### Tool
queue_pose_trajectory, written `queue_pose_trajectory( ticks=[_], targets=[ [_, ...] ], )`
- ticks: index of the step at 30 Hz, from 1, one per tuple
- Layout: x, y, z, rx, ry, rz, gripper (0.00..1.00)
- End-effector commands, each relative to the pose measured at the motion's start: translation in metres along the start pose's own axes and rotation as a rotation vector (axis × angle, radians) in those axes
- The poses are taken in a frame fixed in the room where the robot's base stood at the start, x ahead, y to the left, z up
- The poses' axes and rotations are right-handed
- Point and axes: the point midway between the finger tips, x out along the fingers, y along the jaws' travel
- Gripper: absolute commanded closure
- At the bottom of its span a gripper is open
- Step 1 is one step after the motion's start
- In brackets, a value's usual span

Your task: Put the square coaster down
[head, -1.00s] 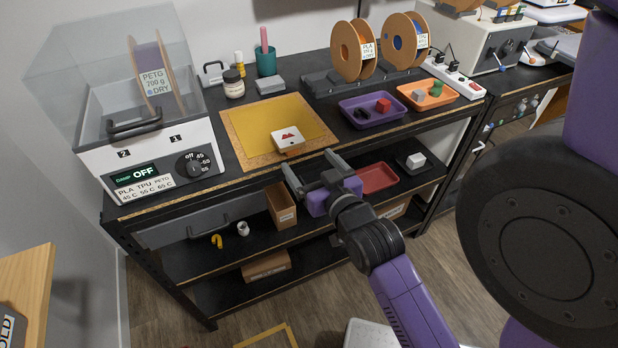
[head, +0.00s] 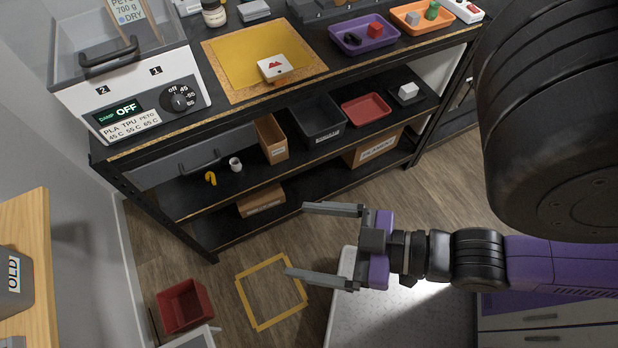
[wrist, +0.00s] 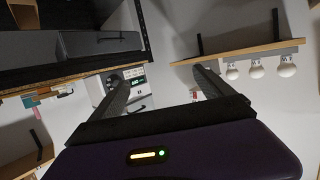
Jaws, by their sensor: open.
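A square white coaster (head: 274,68) with a red mountain-like mark lies on the bench top, at the front edge of the yellow mat (head: 232,62) and its cork-coloured border. A little brown shows under its front edge; I cannot tell what that is. My gripper (head: 298,240) is open and empty, well in front of the shelving and apart from the coaster. Its two fingers are spread and point left in the head view. In the wrist view the gripper (wrist: 158,78) has nothing between its fingers, and the coaster cannot be made out.
A dryer box (head: 130,90) stands left of the mat. A purple tray (head: 350,42) and an orange tray (head: 408,22) are to the right. Shelves below hold bins and a red tray (head: 366,110). A yellow frame (head: 256,322) and a red bin (head: 183,305) are on the floor.

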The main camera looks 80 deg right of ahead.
Motion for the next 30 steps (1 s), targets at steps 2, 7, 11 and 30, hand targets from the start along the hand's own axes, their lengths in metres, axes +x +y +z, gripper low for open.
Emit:
queue_pose_trajectory(
  ticks=[2,7,11,30],
  targets=[
    [-0.002,-0.001,0.0,-0.001,-0.001,-0.006,0.09],
    [0.005,0.007,-0.009,0.011,0.026,0.041,0.09],
    [0.031,0.032,-0.04,0.028,0.13,0.152,0.09],
    [0.103,0.299,-0.119,0.13,0.177,0.774,0.09]
  ],
)
